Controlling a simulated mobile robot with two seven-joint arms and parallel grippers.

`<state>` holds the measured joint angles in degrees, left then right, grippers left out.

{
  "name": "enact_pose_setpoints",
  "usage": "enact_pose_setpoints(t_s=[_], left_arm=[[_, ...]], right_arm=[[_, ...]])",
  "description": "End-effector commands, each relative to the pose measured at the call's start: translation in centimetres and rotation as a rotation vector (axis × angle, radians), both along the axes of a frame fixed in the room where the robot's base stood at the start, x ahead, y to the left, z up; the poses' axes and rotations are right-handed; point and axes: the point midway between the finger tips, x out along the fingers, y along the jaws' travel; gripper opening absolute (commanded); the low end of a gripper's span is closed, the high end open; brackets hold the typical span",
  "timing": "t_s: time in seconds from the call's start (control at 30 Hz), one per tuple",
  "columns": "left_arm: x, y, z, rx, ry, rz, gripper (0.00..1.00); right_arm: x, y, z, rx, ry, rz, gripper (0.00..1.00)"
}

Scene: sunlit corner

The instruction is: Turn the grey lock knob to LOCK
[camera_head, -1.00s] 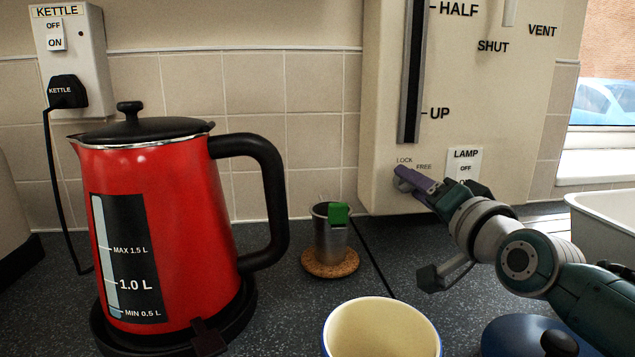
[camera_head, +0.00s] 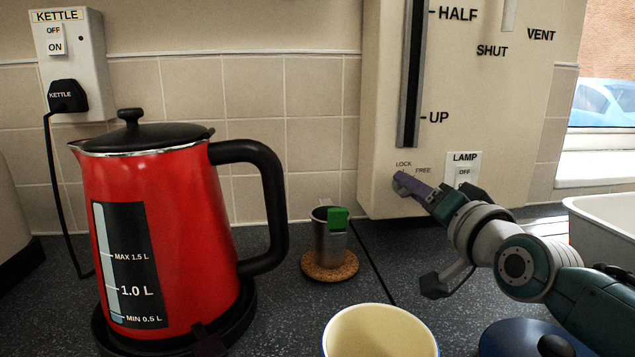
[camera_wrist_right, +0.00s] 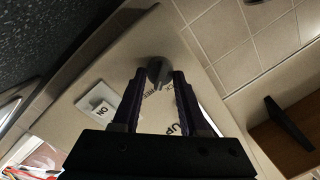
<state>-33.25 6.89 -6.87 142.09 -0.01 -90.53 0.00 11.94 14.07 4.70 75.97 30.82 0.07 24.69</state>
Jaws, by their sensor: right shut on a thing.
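The grey lock knob (camera_wrist_right: 158,72) sits low on the cream panel (camera_head: 385,120), just under the small LOCK and FREE labels (camera_head: 413,167). In the head view it is mostly covered by the purple fingertips. My right gripper (camera_head: 408,186) reaches it from the right. In the right wrist view the fingertips (camera_wrist_right: 160,78) stand on either side of the knob, shut on it. I cannot tell which label the knob points to. My left gripper is not in view.
The LAMP switch (camera_head: 464,168) is close beside my right gripper. A red kettle (camera_head: 180,230), a metal cup (camera_head: 325,240) on a cork coaster (camera_head: 330,268) and a cream bowl (camera_head: 380,335) stand on the counter. A blue lid (camera_head: 520,342) lies below my right arm.

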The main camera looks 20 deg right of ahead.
Motion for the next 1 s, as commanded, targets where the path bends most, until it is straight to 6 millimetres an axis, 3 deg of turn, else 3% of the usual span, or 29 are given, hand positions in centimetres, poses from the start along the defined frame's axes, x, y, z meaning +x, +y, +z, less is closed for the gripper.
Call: enact_pose_setpoints(t_s=[0.5,1.0], left_arm=[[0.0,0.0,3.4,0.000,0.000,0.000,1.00],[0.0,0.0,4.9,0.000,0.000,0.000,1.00]], right_arm=[[0.0,0.2,0.5,-0.439,0.107,0.000,0.00],[0.1,0.3,0.4,-0.816,0.197,0.000,0.00]])
